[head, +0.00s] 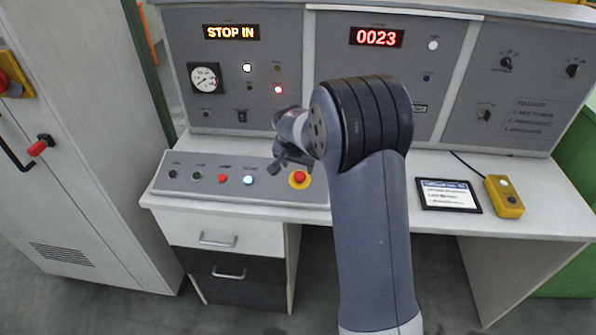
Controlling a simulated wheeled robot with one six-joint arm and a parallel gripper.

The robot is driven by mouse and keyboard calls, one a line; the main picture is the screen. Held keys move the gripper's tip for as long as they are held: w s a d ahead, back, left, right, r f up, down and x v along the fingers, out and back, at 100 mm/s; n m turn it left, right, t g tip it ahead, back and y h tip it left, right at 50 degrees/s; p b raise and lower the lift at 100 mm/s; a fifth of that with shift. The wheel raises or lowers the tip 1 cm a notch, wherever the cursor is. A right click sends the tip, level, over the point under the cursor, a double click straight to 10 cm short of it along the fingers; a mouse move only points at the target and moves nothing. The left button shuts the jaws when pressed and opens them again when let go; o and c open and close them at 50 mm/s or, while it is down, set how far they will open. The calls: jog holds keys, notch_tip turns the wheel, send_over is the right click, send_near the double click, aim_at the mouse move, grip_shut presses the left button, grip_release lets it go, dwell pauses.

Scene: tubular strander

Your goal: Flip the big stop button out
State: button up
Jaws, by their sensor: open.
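The big stop button (299,177) is a red cap on a yellow round plate at the right end of the sloped control panel (180,190) on the desk. The display (231,33) on the console reads "STOP IN" in yellow. My gripper (285,163) is open, just above and to the left of the stop button in the picture. It looks apart from the button, though the exact gap cannot be told. My arm hides the desk to the right of the button.
A smaller red button (222,178) and a lit white button (248,180) sit left on the same panel. A black-framed tablet (448,195) and a yellow button box (504,197) lie on the right of the desk. A grey cabinet (85,150) stands left.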

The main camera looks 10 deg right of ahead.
aim_at(299, 175)
jog(key=shift+p+x, duration=0.5)
jog(key=shift+x, duration=2.5)
jog(key=shift+c, duration=0.3)
